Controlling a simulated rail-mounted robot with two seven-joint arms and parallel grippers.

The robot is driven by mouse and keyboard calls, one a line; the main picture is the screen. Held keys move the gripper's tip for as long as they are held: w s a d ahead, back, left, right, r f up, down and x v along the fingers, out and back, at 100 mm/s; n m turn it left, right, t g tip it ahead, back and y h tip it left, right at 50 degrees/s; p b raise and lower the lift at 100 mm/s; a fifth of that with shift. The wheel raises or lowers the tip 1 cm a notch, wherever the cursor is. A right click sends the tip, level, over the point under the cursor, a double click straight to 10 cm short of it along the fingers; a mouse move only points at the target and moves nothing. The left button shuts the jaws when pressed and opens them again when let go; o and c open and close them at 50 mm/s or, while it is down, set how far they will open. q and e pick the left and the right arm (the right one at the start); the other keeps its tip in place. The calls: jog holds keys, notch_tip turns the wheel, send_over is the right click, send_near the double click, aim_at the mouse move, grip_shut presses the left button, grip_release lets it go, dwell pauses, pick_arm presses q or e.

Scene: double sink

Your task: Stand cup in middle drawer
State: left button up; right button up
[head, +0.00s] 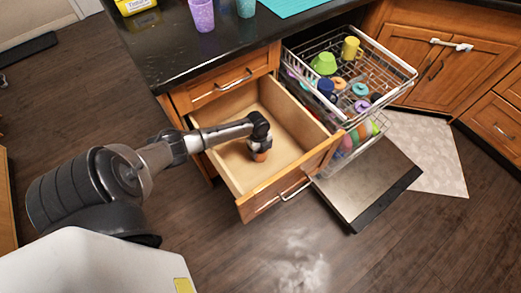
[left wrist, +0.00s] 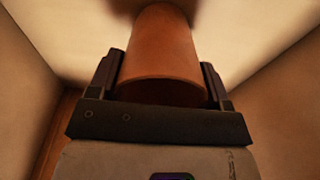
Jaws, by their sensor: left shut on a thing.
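The middle drawer (head: 225,171) is pulled out below the counter, and its light wooden inside is otherwise bare. My left gripper (head: 260,149) reaches down into it, shut on an orange-brown cup (head: 261,156). In the left wrist view the cup (left wrist: 162,55) sits between the two fingers of the gripper (left wrist: 160,85), with the drawer walls around it. The cup's lower end is near the drawer floor; I cannot tell whether it touches. My right gripper is not in view.
An open dishwasher rack (head: 392,62) with several cups and dishes stands right of the drawer, above its lowered door (head: 365,185). Purple (head: 202,14) and teal (head: 246,8) cups stand on the dark counter (head: 165,50). A closed drawer (head: 225,82) is above.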

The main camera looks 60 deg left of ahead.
pick_arm(q)
jog(key=o, duration=0.9)
jog(key=shift+f, duration=0.1)
jog(key=r+p, duration=0.1)
jog(key=r, duration=0.3)
jog(key=a+r+p, duration=0.1)
jog(key=r+p, duration=0.1)
jog(key=r, duration=0.2)
jog(key=r+p, duration=0.2)
jog(key=r, duration=0.2)
jog(key=shift+s+a+r, duration=0.1)
jog(key=shift+a+r, duration=0.05)
jog(key=shift+a, duration=0.1)
